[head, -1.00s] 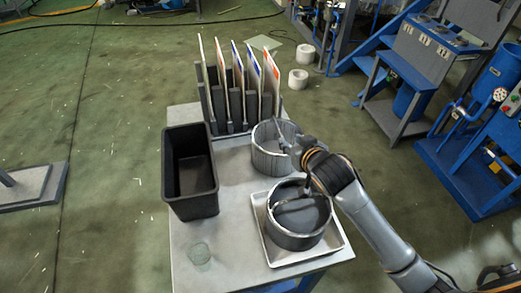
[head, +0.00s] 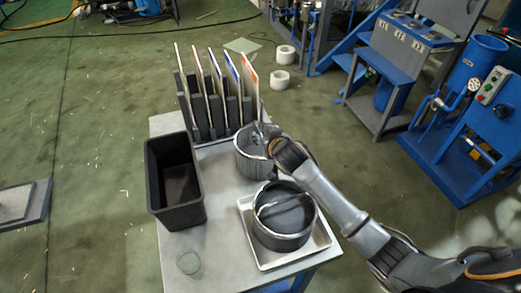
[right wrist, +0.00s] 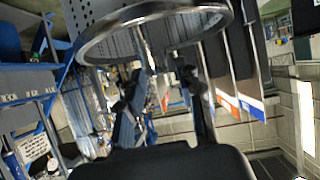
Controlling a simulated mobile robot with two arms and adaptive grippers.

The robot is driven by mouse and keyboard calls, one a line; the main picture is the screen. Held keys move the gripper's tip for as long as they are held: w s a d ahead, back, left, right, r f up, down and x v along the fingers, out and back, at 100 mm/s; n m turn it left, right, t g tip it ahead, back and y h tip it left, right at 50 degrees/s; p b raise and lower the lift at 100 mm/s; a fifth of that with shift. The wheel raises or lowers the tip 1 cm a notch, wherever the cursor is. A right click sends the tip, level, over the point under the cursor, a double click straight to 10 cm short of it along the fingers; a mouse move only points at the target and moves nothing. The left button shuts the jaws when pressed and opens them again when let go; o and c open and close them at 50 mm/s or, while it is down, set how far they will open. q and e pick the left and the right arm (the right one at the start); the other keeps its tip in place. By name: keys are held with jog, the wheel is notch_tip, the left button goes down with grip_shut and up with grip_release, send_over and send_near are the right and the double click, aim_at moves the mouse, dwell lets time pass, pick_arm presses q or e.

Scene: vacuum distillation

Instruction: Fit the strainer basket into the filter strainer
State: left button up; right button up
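The strainer basket (head: 246,160) appears to be the light grey round vessel near the middle of the table. Its shiny rim and perforated wall (right wrist: 95,12) fill the top of the right wrist view. The filter strainer (head: 282,232) appears to be the dark round vessel nearer the front, with a curved strip across its opening. It stands in a pale square tray (head: 262,262). My right gripper (head: 263,122) is at the far-right rim of the basket. In the right wrist view its fingers (right wrist: 168,85) stand apart, close to the rim; contact is unclear. My left gripper is out of view.
A tall black bin (head: 172,213) stands on the left of the table (head: 215,250). A dark rack (head: 210,130) holds several upright panels behind the basket. A clear glass dish (head: 189,263) sits at the front left. Free tabletop lies between bin and tray.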

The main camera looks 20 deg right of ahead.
aim_at(260, 131)
jog(key=shift+x, duration=1.7)
jog(key=shift+a, duration=0.1)
jog(key=shift+r, duration=0.1)
jog(key=shift+c, duration=0.2)
grip_shut()
jog(key=shift+r, duration=0.15)
